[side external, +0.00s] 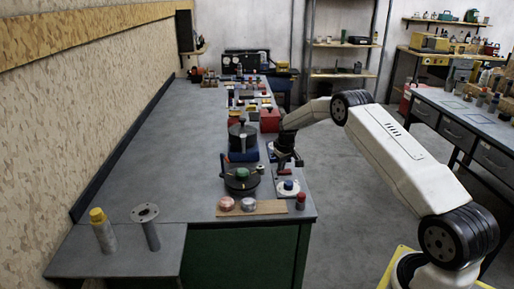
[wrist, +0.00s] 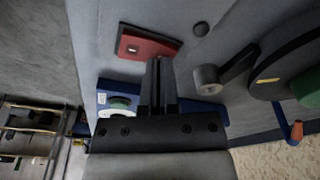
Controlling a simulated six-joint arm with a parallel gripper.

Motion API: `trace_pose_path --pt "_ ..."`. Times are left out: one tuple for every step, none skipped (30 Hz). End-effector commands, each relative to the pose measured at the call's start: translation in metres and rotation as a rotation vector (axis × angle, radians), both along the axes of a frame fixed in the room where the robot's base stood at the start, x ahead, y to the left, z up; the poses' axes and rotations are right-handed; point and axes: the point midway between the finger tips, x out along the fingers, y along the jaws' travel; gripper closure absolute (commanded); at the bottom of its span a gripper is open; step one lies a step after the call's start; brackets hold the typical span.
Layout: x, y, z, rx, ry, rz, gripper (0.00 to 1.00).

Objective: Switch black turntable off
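The black turntable (side external: 242,188) is a dark round disc near the front end of the bench, with a green piece (side external: 242,173) on top. In the wrist view, a dark disc (wrist: 268,75) with a yellow mark and a green piece (wrist: 306,84) shows at the right; it looks like the same turntable. My gripper (side external: 287,160) is to the right of and beyond the turntable, near the bench's right edge. In the wrist view my gripper (wrist: 158,62) has its fingers together with nothing visible between them.
A white plate with a blue knob (side external: 288,186) and a red-capped cylinder (side external: 301,201) are right of the turntable. Pink discs (side external: 226,204) lie in front. A dark pot (side external: 242,134) is behind.

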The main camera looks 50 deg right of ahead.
Motion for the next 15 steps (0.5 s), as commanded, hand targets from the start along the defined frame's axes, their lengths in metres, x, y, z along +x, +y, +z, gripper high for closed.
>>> trace_pose_path --pt "0.000 0.000 -0.001 0.000 0.001 0.000 1.00" --pt "0.000 0.000 -0.002 0.000 0.001 0.000 1.00" --pt "0.000 0.000 -0.001 0.000 0.001 0.000 1.00" --pt "0.000 0.000 -0.001 0.000 0.001 0.000 1.00" --pt "0.000 0.000 -0.001 0.000 0.001 0.000 1.00" --pt "0.000 0.000 -0.001 0.000 0.001 0.000 1.00" --pt "0.000 0.000 0.000 0.000 0.001 0.000 1.00" --pt "0.000 0.000 0.001 0.000 0.001 0.000 1.00" --pt "0.000 0.000 0.002 0.000 0.001 0.000 1.00" --pt "0.000 0.000 0.003 0.000 0.001 0.000 1.00" --pt "0.000 0.000 0.005 0.000 0.001 0.000 1.00" --pt "0.000 0.000 0.007 0.001 0.002 0.000 1.00" --pt "0.000 0.000 0.008 0.001 0.002 0.000 1.00" --pt "0.000 0.000 0.010 0.000 0.001 0.000 1.00" --pt "0.000 0.000 0.013 0.000 0.001 0.000 1.00"
